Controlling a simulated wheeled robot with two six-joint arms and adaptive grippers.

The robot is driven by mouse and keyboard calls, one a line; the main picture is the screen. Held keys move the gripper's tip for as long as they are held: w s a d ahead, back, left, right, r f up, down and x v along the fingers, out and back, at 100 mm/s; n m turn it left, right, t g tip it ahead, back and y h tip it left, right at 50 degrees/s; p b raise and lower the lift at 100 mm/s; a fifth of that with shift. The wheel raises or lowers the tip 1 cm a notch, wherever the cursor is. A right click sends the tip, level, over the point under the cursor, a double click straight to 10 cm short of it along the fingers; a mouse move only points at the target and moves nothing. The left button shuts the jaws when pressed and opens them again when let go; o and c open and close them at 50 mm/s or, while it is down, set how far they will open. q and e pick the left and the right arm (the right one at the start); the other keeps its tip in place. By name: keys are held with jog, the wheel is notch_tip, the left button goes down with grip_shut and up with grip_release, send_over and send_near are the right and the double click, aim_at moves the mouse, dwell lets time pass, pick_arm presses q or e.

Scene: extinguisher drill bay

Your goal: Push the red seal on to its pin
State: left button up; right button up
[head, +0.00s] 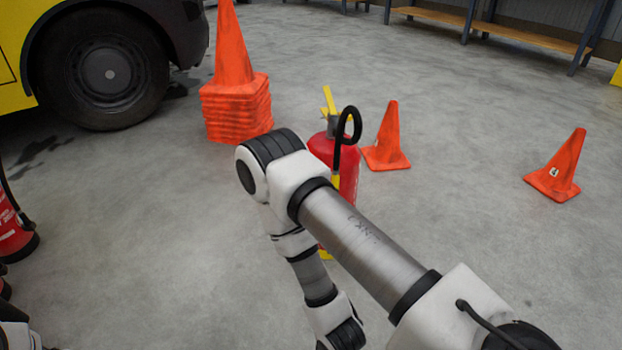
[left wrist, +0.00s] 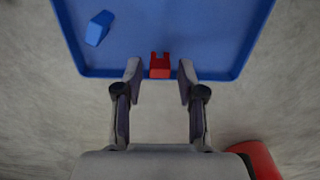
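The red seal (left wrist: 160,66), a small notched piece, lies in a blue tray (left wrist: 200,73) near its edge in the left wrist view. My left gripper (left wrist: 160,72) is open, with one finger on each side of the seal and a gap on both sides. A red extinguisher (head: 322,147) with yellow levers and a black hose stands on the floor in the head view, partly hidden behind my right arm. I cannot make out its pin. My right gripper is out of view.
A blue block (left wrist: 98,28) lies in the tray. Orange cones (head: 387,140) and a cone stack (head: 237,108) stand around the extinguisher. Another red extinguisher (head: 12,232) is at the left edge. A rounded red thing (left wrist: 256,158) shows at the wrist view's lower right.

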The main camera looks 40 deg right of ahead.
pick_arm(q)
grip_shut()
jog(key=shift+r, duration=0.1)
jog(key=shift+r+p, duration=1.3)
jog(key=shift+r, duration=0.1)
